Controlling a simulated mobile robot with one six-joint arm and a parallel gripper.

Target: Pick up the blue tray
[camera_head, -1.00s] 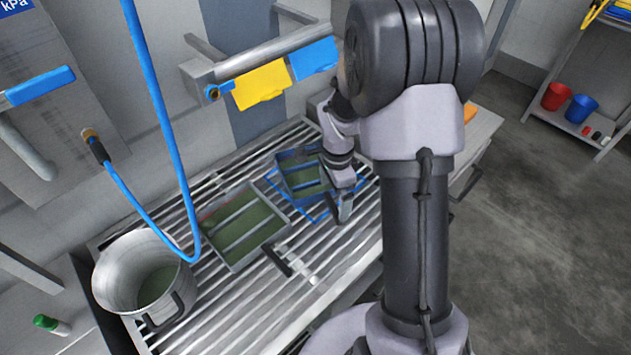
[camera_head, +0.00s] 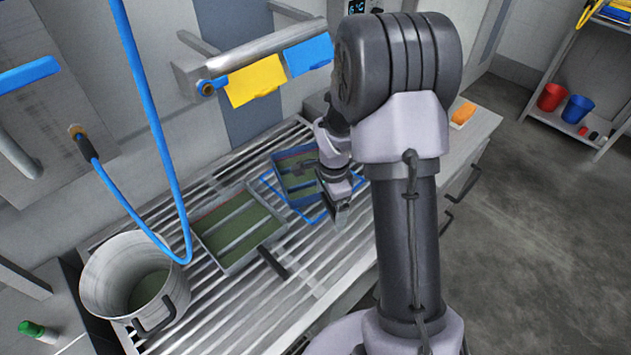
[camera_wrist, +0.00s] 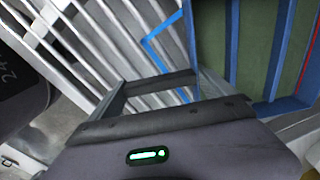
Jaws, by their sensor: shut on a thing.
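The blue tray (camera_head: 283,182), with a green inside and dividers, is over the slatted rack within a blue outline (camera_head: 320,217), partly hidden by my arm. My gripper (camera_head: 338,218) is at its right side in the head view. In the wrist view the tray's blue wall (camera_wrist: 234,45) runs along the right, beside the finger, with green strips behind it. My gripper is shut on the tray's edge, though the contact itself is hard to see. I cannot tell whether the tray is clear of the rack.
A grey tray (camera_head: 273,232) with green strips lies to the left. A large metal pot (camera_head: 105,283) stands further left, with a blue hose (camera_head: 150,110) hanging near it. Yellow (camera_head: 253,82) and blue cloths (camera_head: 308,56) hang behind. The rack's front is mostly clear.

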